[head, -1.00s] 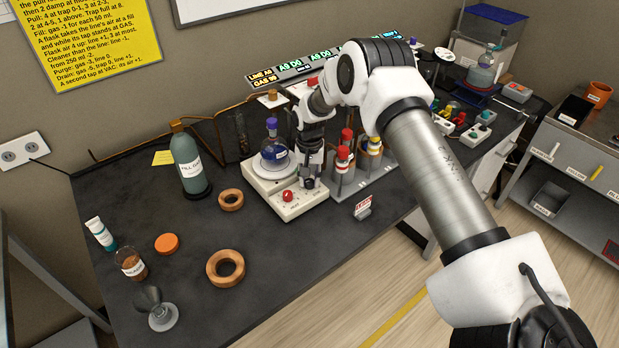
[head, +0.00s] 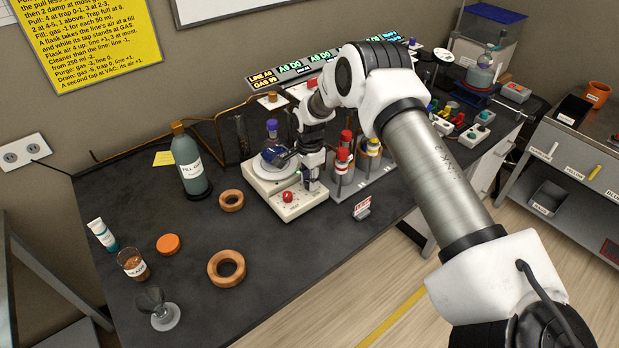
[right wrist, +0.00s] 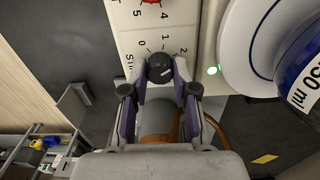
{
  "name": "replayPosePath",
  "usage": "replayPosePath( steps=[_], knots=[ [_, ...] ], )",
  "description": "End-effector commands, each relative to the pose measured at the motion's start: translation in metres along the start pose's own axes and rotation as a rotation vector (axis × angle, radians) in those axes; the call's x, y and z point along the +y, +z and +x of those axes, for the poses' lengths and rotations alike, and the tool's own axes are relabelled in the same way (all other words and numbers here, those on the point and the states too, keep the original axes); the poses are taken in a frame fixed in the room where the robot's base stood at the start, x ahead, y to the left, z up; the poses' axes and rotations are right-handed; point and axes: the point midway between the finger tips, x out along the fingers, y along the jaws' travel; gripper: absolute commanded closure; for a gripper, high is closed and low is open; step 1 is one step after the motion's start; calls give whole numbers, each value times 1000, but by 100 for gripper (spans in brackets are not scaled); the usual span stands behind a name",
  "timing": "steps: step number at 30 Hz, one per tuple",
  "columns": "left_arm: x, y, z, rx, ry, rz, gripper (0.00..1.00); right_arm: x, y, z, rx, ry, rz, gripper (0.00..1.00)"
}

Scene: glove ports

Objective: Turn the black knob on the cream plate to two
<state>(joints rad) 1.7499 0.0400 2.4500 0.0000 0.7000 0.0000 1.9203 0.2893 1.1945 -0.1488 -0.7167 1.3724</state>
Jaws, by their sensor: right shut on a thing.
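The cream plate (head: 287,210) stands on the dark bench, with a flask of blue liquid (head: 272,131) on its round white top. In the right wrist view the black knob (right wrist: 160,68) sits on the cream front, under the printed figures 0, 1 and 2. A short pale mark on the knob slants up to the right, roughly in line with the 2. My right gripper (right wrist: 158,80) is shut on the knob, one finger at each side; it also shows in the head view (head: 309,182), where it hides the knob. My left gripper is not in view.
A red knob (head: 288,196) sits beside the black one on the same front. A green bottle (head: 188,163) and wooden rings (head: 226,268) stand left and in front.

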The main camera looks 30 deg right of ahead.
Motion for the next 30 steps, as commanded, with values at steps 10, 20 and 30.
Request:
replayPosePath(
  steps=[10, 20, 30],
  knots=[
    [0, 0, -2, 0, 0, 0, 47, 2, 0, 2, -1, 5, 105, 100],
    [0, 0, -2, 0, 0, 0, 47, 2, 0, 3, -1, 6, 113, 100],
    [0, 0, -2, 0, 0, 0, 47, 1, 0, 2, 0, 4, 112, 47]
  ],
)
